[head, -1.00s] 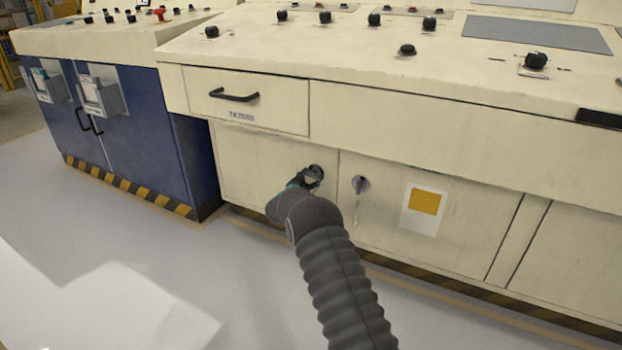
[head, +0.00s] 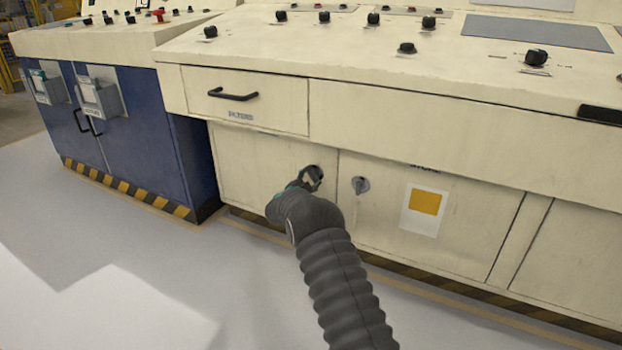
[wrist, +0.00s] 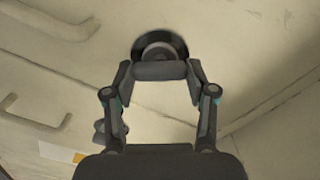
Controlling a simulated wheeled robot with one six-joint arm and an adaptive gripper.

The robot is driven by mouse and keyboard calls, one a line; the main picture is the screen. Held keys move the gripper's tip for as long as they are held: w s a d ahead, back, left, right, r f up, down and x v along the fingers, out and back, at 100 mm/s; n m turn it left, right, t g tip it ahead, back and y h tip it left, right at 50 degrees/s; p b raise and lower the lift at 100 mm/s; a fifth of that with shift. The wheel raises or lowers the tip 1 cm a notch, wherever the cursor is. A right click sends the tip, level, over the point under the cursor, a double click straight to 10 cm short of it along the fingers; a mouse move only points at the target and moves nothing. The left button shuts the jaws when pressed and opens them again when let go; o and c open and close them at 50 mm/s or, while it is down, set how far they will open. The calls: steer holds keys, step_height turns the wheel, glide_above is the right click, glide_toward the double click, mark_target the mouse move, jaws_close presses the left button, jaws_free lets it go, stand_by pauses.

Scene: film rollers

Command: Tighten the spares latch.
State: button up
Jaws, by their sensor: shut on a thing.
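A latch with a round dark base (wrist: 175,42) and a grey knob sits on the left lower door (head: 250,165) of the cream console. My gripper (head: 312,178) reaches it from the front. In the wrist view, my gripper (wrist: 160,71) is shut on the latch knob, and its fingers hide part of it. A second latch (head: 360,185) is on the door to the right, apart from my gripper; it also shows in the wrist view (wrist: 104,131). I cannot read a spares label beside either latch.
A drawer with a black handle (head: 233,94) is above the left door. A yellow-and-white notice (head: 424,209) is on the right door. A blue cabinet (head: 140,125) stands at the left. The pale floor in front is clear.

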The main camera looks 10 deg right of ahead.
steer(key=m, duration=0.5)
steer(key=shift+m, duration=0.4)
steer(key=shift+f, duration=0.1)
stand_by(0.3)
steer(key=o, duration=1.2)
steer(key=shift+a, duration=0.1)
steer(key=shift+c, duration=0.2)
steer(key=shift+s, duration=0.1)
steer(key=v, duration=1.1)
steer(key=shift+s+a, duration=0.2)
steer(key=shift+s, duration=0.1)
